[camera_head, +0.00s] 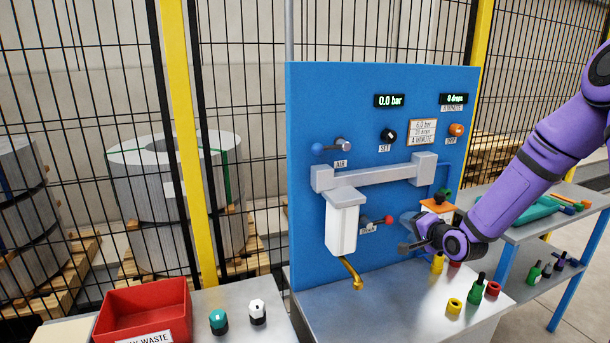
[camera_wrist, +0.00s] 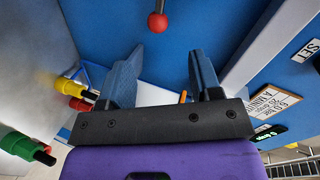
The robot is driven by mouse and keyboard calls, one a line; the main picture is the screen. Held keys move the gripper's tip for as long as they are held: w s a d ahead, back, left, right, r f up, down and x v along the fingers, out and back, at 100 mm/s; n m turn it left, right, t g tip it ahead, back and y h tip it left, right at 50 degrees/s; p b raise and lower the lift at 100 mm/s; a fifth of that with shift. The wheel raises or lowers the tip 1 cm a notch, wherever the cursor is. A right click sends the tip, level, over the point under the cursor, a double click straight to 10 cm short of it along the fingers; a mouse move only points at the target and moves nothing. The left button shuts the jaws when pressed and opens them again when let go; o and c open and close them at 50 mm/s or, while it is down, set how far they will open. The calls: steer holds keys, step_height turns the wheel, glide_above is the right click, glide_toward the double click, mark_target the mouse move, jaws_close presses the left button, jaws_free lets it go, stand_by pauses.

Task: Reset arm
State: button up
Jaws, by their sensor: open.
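My gripper (camera_head: 412,232) is at the end of my purple arm, in front of the lower right part of the blue panel (camera_head: 310,110). In the wrist view my gripper (camera_wrist: 160,75) shows two blue fingers standing apart with nothing between them. A red-knobbed lever (camera_head: 388,219) sticks out of the panel just left of the gripper. In the wrist view the red knob (camera_wrist: 157,22) lies beyond the fingertips, apart from them. My forearm and wrist hide part of the panel's right side.
A white cylinder (camera_head: 342,230) with a brass spout hangs from the panel. Yellow, green and red pieces stand on the metal bench (camera_head: 365,310) below my wrist. A red waste bin (camera_head: 145,310) stands at left. A side table (camera_head: 535,230) is at right. Wire fencing stands behind.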

steer(key=s+r+n+g+h, duration=0.5)
steer(key=s+r+n, duration=0.2)
steer(key=s+r, duration=0.9)
steer(key=s+a+r+n+g, duration=0.1)
steer(key=s+r, duration=0.2)
steer(key=s, duration=0.5)
steer(key=s+a+r+n+g, duration=0.1)
steer(key=s+r, duration=0.1)
steer(key=s, duration=0.6)
steer(key=s+a+r+n+g, duration=0.1)
steer(key=s+r, duration=0.2)
steer(key=s, duration=0.6)
steer(key=shift+r+n+y, duration=0.3)
steer(key=shift+r, duration=0.05)
